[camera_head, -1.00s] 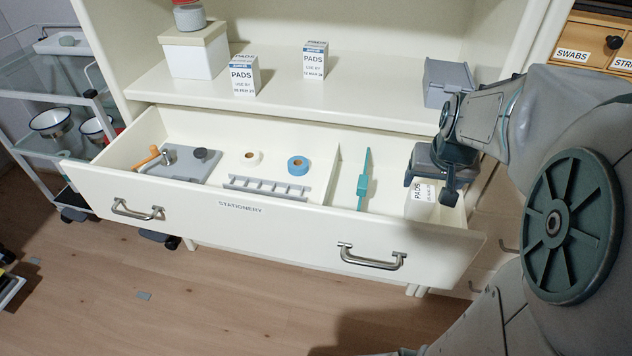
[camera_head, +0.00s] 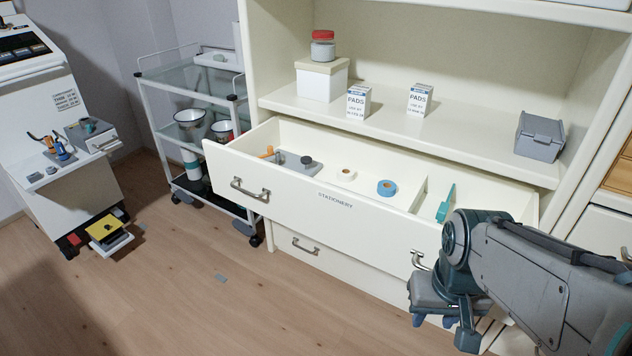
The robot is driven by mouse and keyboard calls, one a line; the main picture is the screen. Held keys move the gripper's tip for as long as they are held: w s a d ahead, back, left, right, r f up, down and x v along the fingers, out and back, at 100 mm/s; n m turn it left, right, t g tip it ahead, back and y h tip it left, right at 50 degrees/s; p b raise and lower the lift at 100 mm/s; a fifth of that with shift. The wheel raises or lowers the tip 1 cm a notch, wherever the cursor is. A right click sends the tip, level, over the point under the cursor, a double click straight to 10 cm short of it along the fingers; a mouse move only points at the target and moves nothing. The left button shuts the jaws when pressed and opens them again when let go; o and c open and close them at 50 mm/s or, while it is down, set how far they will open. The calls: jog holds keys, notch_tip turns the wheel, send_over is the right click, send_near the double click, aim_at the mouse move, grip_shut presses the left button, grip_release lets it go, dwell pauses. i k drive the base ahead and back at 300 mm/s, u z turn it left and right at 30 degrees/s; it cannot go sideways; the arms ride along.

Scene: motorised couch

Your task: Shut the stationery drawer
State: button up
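The stationery drawer (camera_head: 290,190) is a wide cream drawer with a "STATIONERY" label, pulled out from the cream cabinet. It has a metal handle at the left (camera_head: 250,189) and another at the right (camera_head: 420,261), the latter partly hidden by my arm. Inside lie a grey tray (camera_head: 297,162), a white roll, a blue tape roll (camera_head: 387,187) and a teal tool (camera_head: 445,204). My gripper (camera_head: 437,319) is in front of the drawer's right end, pointing down, low in the view. Its fingertips are only partly seen, and I cannot tell its opening. The drawer's right end is hidden behind my arm.
A closed drawer (camera_head: 300,241) lies below. The shelf above holds two PADS boxes (camera_head: 419,100), a white box (camera_head: 321,82) with a red-lidded jar, and a grey box (camera_head: 540,136). A glass trolley (camera_head: 160,105) and a white machine (camera_head: 50,110) stand left.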

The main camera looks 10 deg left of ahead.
aim_at(400, 234)
jog(key=u, duration=0.5)
jog(key=i, duration=0.45)
jog(key=u, duration=2.65)
jog(key=i, duration=0.85)
jog(key=z, duration=3.55)
